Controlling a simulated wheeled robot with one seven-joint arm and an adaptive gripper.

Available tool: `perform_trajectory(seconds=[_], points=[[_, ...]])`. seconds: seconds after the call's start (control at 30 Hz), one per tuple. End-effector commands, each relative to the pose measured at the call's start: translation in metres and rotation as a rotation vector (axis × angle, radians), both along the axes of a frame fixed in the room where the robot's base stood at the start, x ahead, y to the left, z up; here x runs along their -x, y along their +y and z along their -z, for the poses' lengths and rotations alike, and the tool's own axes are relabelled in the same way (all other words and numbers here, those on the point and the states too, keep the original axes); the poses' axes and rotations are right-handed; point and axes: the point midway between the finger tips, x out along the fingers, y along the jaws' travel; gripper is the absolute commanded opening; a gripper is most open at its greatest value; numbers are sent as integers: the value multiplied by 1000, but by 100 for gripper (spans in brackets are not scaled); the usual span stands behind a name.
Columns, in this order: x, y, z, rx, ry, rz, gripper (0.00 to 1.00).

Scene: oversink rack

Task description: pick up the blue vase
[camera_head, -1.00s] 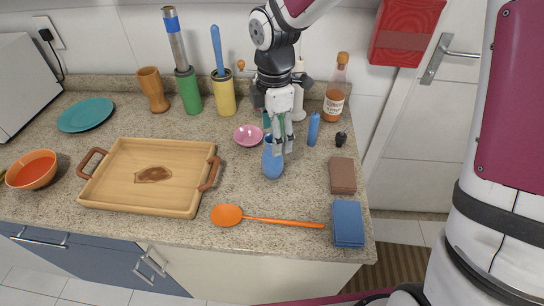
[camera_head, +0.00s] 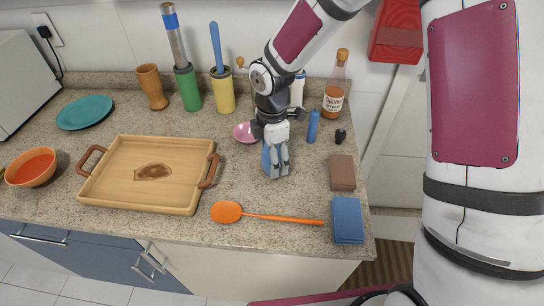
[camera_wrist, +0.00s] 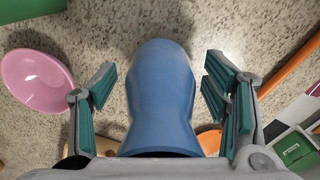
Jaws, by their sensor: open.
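The blue vase (camera_head: 267,163) stands on the speckled counter, partly hidden behind my gripper (camera_head: 279,170) in the head view. In the wrist view the vase (camera_wrist: 160,95) fills the middle, with its wide body toward the top and its narrower neck toward the bottom. A gap shows between the vase and the fingers on both sides, so nothing is gripped.
A pink bowl (camera_head: 243,132) sits just left of the vase. A blue bottle (camera_head: 313,127) and a syrup bottle (camera_head: 334,100) stand to the right. An orange spoon (camera_head: 265,217) lies in front. A wooden tray (camera_head: 187,207) is at the left.

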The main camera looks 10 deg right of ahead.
Motion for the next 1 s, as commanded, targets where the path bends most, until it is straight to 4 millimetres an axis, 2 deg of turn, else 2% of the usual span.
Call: perform_trajectory(seconds=[0.07,0.3,0.7,0.87,1.0], points=[[0,0,0,0,0,0,67],[0,0,0,0,0,0,12],[0,0,-4,0,-1,1,12],[-1,0,-18,-1,-2,1,12],[-1,0,-38,-2,-4,3,12]])
